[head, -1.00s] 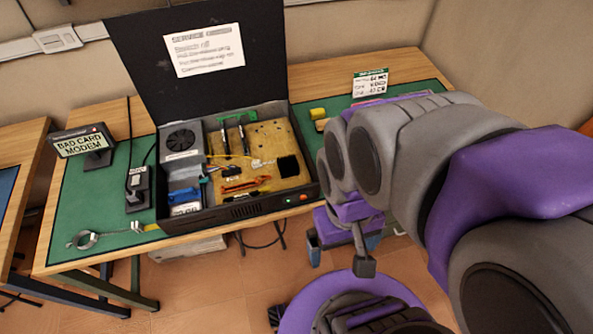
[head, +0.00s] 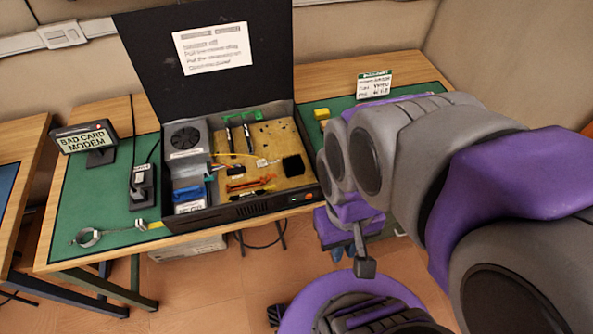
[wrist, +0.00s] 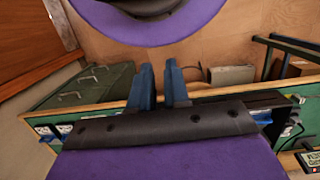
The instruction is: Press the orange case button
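The orange button (head: 307,197) is a small round spot at the right end of the front face of the open black case (head: 225,214). My gripper (head: 340,250) is in front of the table and to the lower right of the button, apart from the case. My arm partly hides it in the head view. In the wrist view, the two dark blue fingers of my gripper (wrist: 159,68) stand close together with a narrow, empty gap between them. The button cannot be made out in the wrist view.
The case sits on a green mat (head: 115,215) on a wooden table. A yellow block (head: 321,114) and a card (head: 374,84) are on the right.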

